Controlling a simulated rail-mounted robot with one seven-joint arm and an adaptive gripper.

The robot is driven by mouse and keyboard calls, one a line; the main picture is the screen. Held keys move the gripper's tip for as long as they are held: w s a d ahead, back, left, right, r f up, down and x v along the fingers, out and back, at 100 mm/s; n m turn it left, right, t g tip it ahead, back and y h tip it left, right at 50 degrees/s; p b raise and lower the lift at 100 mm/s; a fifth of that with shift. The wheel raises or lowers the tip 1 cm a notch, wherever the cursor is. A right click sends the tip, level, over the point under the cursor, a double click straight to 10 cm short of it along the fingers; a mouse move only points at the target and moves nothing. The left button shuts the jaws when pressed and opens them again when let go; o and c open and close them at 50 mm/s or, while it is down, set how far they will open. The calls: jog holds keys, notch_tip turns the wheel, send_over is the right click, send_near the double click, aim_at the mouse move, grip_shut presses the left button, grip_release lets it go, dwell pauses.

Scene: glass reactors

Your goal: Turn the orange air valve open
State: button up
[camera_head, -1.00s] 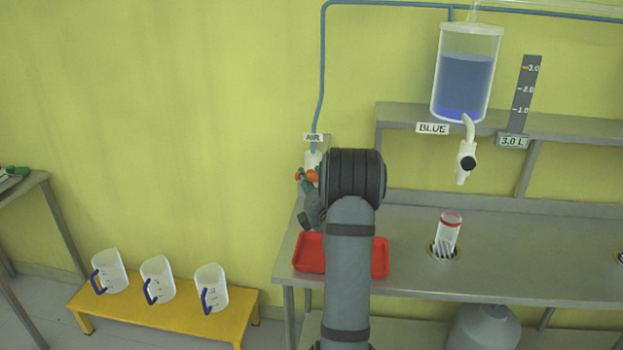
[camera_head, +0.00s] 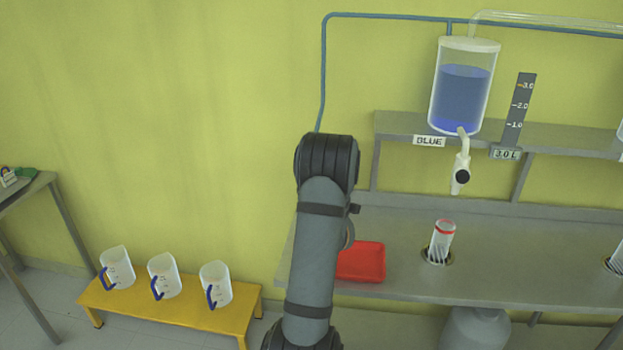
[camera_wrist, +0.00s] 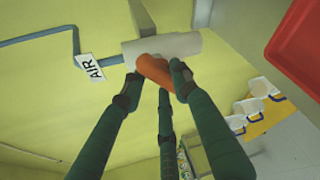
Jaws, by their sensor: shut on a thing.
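In the head view my arm hides the valve, the AIR label and the gripper.
A red tray (camera_head: 362,262) lies on the steel bench (camera_head: 400,285) beside my arm. A blue-liquid tank (camera_head: 463,95) with a tap (camera_head: 461,172) hangs above. A red-ringed cylinder (camera_head: 442,240) stands in the bench. Jugs (camera_head: 164,276) stand on a yellow bench (camera_head: 185,312).

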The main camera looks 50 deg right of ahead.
jog(key=n+g+p, duration=0.1)
jog(key=n+p, duration=0.1)
jog(key=n+g+h+p, duration=0.1)
jog(key=n+g+p, duration=0.1)
jog(key=n+p, duration=0.1)
jog(key=w+n+g+p, duration=0.1)
jog(key=n+p, duration=0.1)
jog(key=p, duration=0.1)
jog(key=shift+a+r+g, duration=0.15)
jog(key=shift+g, duration=0.15)
jog(key=shift+n, duration=0.3)
dwell(0.4)
jog(key=o, duration=1.1)
jog(key=shift+f, duration=0.2)
jog(key=shift+s, duration=0.1)
jog(key=v, duration=1.2)
jog(key=shift+a, duration=0.2)
